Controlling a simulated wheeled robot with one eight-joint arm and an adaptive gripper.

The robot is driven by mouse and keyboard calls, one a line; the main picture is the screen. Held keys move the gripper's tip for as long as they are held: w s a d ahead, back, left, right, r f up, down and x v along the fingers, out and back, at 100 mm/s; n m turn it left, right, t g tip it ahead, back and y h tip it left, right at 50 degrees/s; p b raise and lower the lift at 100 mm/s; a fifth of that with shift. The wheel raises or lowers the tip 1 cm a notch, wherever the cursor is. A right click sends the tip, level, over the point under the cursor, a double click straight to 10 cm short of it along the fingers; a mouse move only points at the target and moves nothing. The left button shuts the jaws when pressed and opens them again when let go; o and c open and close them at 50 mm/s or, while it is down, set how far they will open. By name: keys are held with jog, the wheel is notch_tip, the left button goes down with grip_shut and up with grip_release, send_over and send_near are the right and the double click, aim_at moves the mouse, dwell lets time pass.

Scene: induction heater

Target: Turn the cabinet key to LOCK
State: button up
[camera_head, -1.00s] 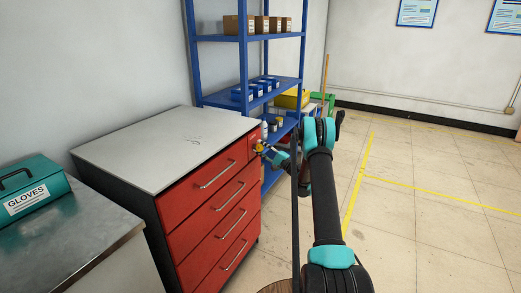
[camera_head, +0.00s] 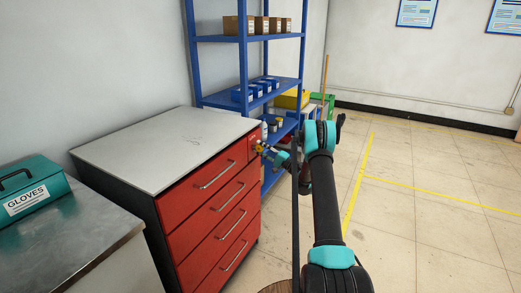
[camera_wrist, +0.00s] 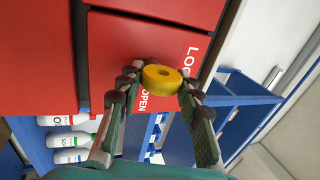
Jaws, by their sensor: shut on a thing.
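The cabinet (camera_head: 215,200) is red-fronted with a grey top. On a red panel at the upper right of its front is the yellow key (camera_wrist: 160,78), a round head with a small hole. My gripper (camera_wrist: 158,82) is shut on the key, one finger on each side of it. "LOCK" lettering (camera_wrist: 190,62), partly covered, is at the right of the key, and "OPEN" lettering (camera_wrist: 146,103) is just below it. Which label the key points to cannot be told. In the head view my gripper (camera_head: 262,147) is small at the cabinet's right edge.
A blue shelf rack (camera_head: 244,75) with boxes stands behind the cabinet. White bottles (camera_wrist: 66,139) show low in the wrist view. A teal gloves box (camera_head: 35,192) sits on a metal bench at left. The floor to the right is open.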

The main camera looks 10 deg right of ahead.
jog(key=o, duration=1.2)
jog(key=v, duration=1.2)
jog(key=shift+f, duration=0.1)
jog(key=s+a+r+n+g+h, duration=0.2)
jog(key=s+a+r+g+h, duration=0.15)
jog(key=s+a, duration=0.45)
jog(key=s+a+r+n+g+h, duration=0.25)
jog(key=s+a+r+h, duration=0.2)
jog(key=s, duration=0.55)
jog(key=s+d+f+h, duration=0.1)
jog(key=s+d+h, duration=0.1)
jog(key=s, duration=0.8)
jog(key=s+d+f+n+g+h, duration=0.1)
jog(key=s+d+f+h, duration=0.1)
jog(key=s, duration=0.9)
jog(key=s+d+f+n+g+h, duration=0.1)
jog(key=s+h, duration=0.4)
jog(key=s, duration=0.5)
jog(key=shift+s+d+f+n, duration=0.2)
jog(key=shift+d+f, duration=0.1)
jog(key=shift+d, duration=0.3)
jog(key=shift+s+d+f+n, duration=0.1)
jog(key=shift+s+d+f, duration=0.15)
jog(key=shift+d, duration=0.35)
